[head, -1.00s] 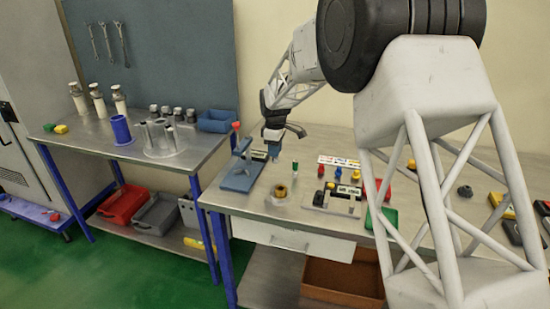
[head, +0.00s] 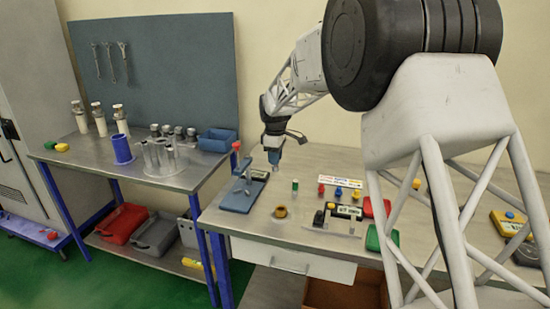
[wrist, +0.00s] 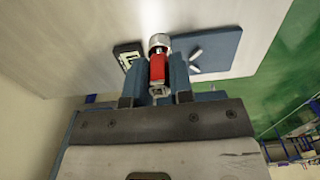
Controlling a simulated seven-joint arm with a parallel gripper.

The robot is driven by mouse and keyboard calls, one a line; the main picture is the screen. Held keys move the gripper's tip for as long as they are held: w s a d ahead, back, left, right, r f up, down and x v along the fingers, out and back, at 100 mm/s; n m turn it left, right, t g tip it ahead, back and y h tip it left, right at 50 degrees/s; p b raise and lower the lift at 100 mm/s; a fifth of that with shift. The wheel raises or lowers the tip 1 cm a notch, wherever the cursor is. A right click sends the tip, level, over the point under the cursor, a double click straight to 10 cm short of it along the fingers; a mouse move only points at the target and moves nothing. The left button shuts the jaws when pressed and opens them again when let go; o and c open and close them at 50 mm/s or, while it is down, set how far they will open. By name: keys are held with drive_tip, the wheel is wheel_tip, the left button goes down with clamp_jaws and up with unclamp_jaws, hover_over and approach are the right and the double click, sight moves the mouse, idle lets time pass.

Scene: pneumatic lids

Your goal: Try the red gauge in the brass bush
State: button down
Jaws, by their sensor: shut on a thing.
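My gripper (wrist: 160,82) is shut on the red gauge (wrist: 158,68), a red body with a round silver end pointing away from the palm. In the head view my gripper (head: 273,162) hangs above the bench near the blue fixture, and the gauge in it is too small to make out. The brass bush (head: 281,212) stands on the bench in front of and below my gripper, apart from it. The bush does not show clearly in the wrist view.
A blue fixture (head: 238,200) with a red-knobbed lever stands left of the bush, a small display (head: 260,175) beside it. A green piece (head: 295,185) stands upright behind the bush. Red, blue and yellow knobs (head: 338,192) and a block rack (head: 335,222) are to the right.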

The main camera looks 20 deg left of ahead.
drive_tip(key=shift+s, duration=0.1)
drive_tip(key=shift+s+d, duration=0.25)
drive_tip(key=shift+s, duration=0.25)
drive_tip(key=s+d, duration=0.5)
drive_tip(key=s, duration=0.6)
drive_tip(key=shift+s+f, duration=0.15)
drive_tip(key=shift+s, duration=0.05)
drive_tip(key=shift+f, duration=0.15)
drive_tip(key=shift+f, duration=2.55)
drive_tip(key=shift+f, duration=0.3)
idle(1.0)
drive_tip(key=shift+r, duration=0.25)
idle(1.9)
